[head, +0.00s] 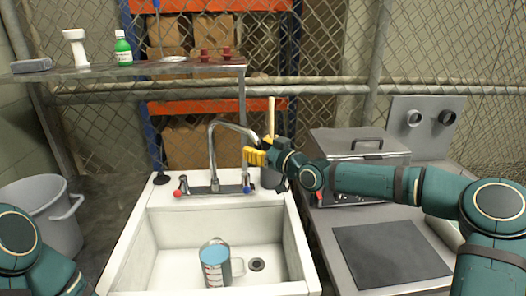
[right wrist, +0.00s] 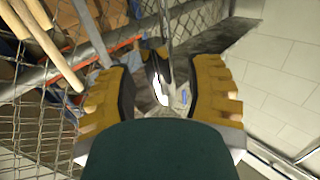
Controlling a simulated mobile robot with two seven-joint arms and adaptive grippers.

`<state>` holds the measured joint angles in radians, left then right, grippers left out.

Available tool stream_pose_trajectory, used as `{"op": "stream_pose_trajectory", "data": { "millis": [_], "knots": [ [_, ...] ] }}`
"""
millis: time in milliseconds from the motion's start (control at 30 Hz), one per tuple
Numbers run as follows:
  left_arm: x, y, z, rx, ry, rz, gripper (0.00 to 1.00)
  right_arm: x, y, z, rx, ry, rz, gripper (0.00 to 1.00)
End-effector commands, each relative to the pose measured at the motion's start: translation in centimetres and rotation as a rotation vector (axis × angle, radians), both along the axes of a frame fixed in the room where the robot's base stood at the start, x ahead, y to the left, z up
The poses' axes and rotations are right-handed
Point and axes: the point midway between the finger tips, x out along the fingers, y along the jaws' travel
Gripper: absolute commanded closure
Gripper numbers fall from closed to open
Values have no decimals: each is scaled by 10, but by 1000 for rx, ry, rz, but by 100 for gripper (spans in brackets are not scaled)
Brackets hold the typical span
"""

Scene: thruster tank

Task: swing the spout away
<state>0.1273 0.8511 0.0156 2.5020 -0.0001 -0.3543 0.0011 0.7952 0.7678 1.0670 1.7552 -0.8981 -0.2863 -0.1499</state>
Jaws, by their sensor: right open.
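The grey metal spout (head: 234,123) rises from the faucet at the back of the white sink (head: 153,240). It arches to the right and toward me, its tip near my right gripper. The faucet has a red knob (head: 181,181) on the left and a blue knob (head: 246,178) on the right. My right gripper (head: 257,153), with yellow fingers, is beside the spout's tip. In the right wrist view the fingers (right wrist: 160,92) are spread, with a grey metal piece, apparently the spout, between or just beyond them. Contact cannot be told. My left gripper is out of view.
A shelf (head: 120,70) with a green bottle (head: 123,48) hangs at upper left. A lidded grey appliance (head: 358,145) is right of the sink. A grey bucket (head: 45,215) stands left.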

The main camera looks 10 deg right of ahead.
Motion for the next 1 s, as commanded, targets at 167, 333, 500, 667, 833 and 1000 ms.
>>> {"op": "stream_pose_trajectory", "data": {
  "millis": [167, 333, 500, 667, 833, 1000],
  "knots": [
    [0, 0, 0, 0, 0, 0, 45, -11, -9, 0, -2, 0, -2, 48],
    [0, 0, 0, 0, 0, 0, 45, -34, -26, -1, -2, 1, -4, 48],
    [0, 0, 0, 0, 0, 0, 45, -57, -41, -1, -2, 1, -4, 48],
    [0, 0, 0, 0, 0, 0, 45, -75, -54, -1, -1, 2, -5, 48],
    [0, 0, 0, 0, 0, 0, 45, -90, -64, -1, 0, 2, -4, 48],
    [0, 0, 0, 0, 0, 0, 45, -97, -68, 0, -1, 1, -3, 48]
  ]
}}
